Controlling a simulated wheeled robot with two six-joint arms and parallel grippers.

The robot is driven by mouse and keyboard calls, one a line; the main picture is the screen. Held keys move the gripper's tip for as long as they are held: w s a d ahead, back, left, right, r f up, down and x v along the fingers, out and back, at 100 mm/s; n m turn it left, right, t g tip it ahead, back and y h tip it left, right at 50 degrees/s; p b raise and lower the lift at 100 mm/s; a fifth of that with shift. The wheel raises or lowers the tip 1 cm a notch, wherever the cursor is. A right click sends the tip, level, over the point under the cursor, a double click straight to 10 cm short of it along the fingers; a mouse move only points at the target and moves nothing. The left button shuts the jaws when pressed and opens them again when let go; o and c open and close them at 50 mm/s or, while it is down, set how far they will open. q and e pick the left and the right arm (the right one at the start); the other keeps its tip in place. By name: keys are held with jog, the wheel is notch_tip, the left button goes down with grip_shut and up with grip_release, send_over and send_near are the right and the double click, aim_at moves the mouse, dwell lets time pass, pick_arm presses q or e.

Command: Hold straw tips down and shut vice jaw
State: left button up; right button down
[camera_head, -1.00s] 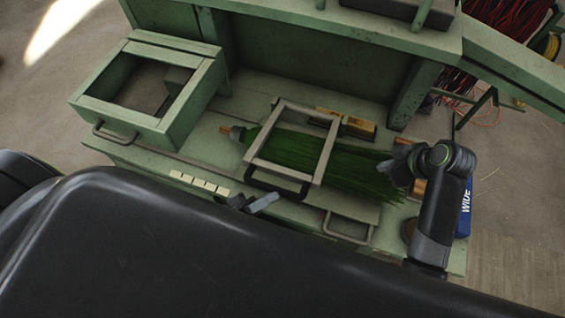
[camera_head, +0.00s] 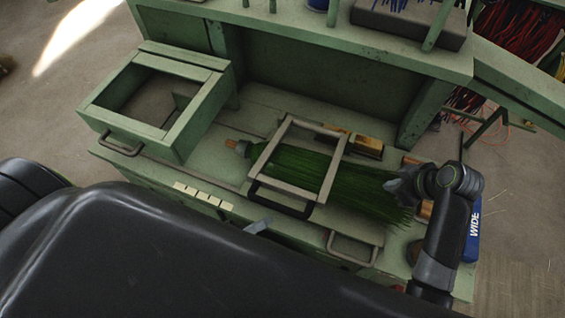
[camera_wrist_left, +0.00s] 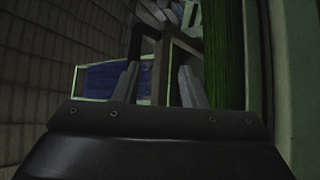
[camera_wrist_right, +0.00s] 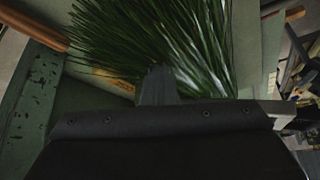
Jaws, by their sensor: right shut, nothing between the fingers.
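The green straw bundle (camera_head: 298,166) lies on the bench with its bound end at the left and its tips fanned out at the right. The grey vice jaw frame (camera_head: 333,170) with a black handle (camera_head: 281,206) lies across the bundle. My right gripper (camera_head: 397,190) is shut with nothing between its fingers, at the straw tips; in the right wrist view its fingers are together over the straw (camera_wrist_right: 150,38). My left gripper (camera_wrist_left: 157,85) is open, its fingers apart, facing the jaw handle and frame. In the head view only a left finger shows; my body hides the rest.
A green open box frame (camera_head: 195,103) with a handle stands at the left of the bench. Wooden blocks (camera_head: 368,147) lie behind the straw. A blue box (camera_head: 473,235) stands beyond my right arm. A lower grey handle (camera_head: 352,249) sticks out at the front edge.

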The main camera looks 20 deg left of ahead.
pick_arm(q)
jog(key=v, duration=0.7)
jog(key=shift+s+a, duration=0.2)
jog(key=shift+s, duration=0.05)
jog(key=shift+f, duration=0.15)
